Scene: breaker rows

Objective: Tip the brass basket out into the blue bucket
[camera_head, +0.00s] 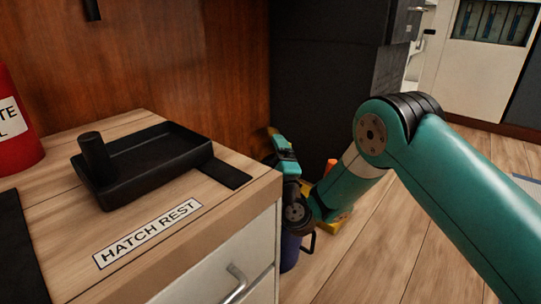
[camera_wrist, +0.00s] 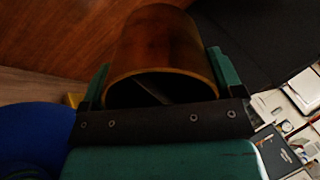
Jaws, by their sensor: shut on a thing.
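The brass basket (camera_wrist: 160,40) fills the upper middle of the wrist view, as a brown-gold cylinder between the two green fingers of my gripper (camera_wrist: 158,72). My gripper is shut on it. Its rim faces the wrist camera, and a thin grey strip shows in the dark opening; I cannot tell what it is. In the head view my gripper (camera_head: 285,150) is just past the cabinet's right edge, and the basket is mostly hidden there. The blue bucket (camera_head: 290,251) stands low beside the cabinet, partly hidden by my arm. Its blue also shows at the left of the wrist view (camera_wrist: 35,140).
A wooden-topped cabinet (camera_head: 232,215) marked HATCH REST holds a black tray (camera_head: 150,165). A red canister (camera_head: 15,120) stands at left. A dark tall cabinet (camera_head: 335,60) is behind my gripper. An orange and yellow object (camera_head: 331,167) is partly behind my arm. Wooden floor lies open at right.

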